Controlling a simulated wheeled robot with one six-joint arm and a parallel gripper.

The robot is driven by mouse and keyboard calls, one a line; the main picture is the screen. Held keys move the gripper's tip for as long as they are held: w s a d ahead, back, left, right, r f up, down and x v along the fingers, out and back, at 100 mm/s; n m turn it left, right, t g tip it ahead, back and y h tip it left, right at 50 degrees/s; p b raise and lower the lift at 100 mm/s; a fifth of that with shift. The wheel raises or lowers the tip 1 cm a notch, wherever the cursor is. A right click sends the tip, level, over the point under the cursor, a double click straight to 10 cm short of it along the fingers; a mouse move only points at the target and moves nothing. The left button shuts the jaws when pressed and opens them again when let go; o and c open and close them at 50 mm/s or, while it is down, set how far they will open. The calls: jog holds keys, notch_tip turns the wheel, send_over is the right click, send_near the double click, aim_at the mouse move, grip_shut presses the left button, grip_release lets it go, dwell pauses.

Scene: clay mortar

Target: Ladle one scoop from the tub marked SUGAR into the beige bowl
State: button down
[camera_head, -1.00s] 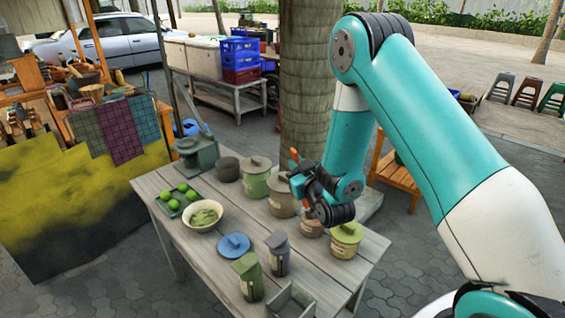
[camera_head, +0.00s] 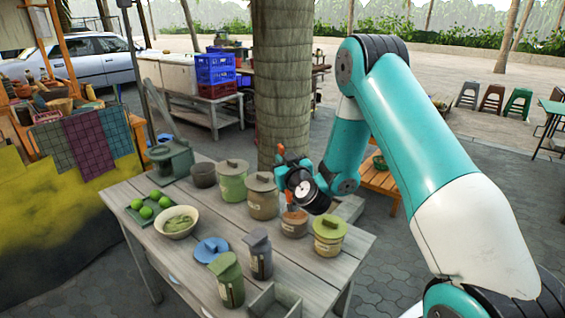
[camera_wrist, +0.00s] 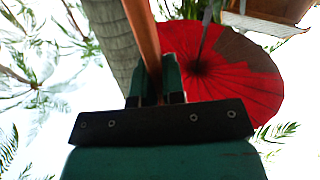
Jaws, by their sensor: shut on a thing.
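My gripper (camera_head: 285,165) is raised above the back of the table, near the palm trunk. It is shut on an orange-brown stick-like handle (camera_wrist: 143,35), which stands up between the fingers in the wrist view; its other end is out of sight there. The beige bowl (camera_head: 167,230) sits at the table's left, with something green in it. Several lidded tubs stand below and beside my gripper: a green one (camera_head: 232,186), a brown one (camera_head: 263,203), a small one with an orange-brown lid (camera_head: 294,228) and a yellow-green one (camera_head: 328,245). Their labels are too small to read.
A blue lid-like disc (camera_head: 211,250), a grey canister (camera_head: 259,262), a green canister (camera_head: 229,287) and an open box (camera_head: 262,308) stand toward the front. A tray of limes (camera_head: 135,214) and a dark pot (camera_head: 203,176) are at the left. The palm trunk (camera_head: 281,80) rises behind.

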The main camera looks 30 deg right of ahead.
notch_tip(320, 180, down, 8)
jog(key=b, duration=0.7)
dwell(0.4)
notch_tip(320, 180, up, 10)
jog(key=p, duration=1)
jog(key=shift+f, duration=0.25)
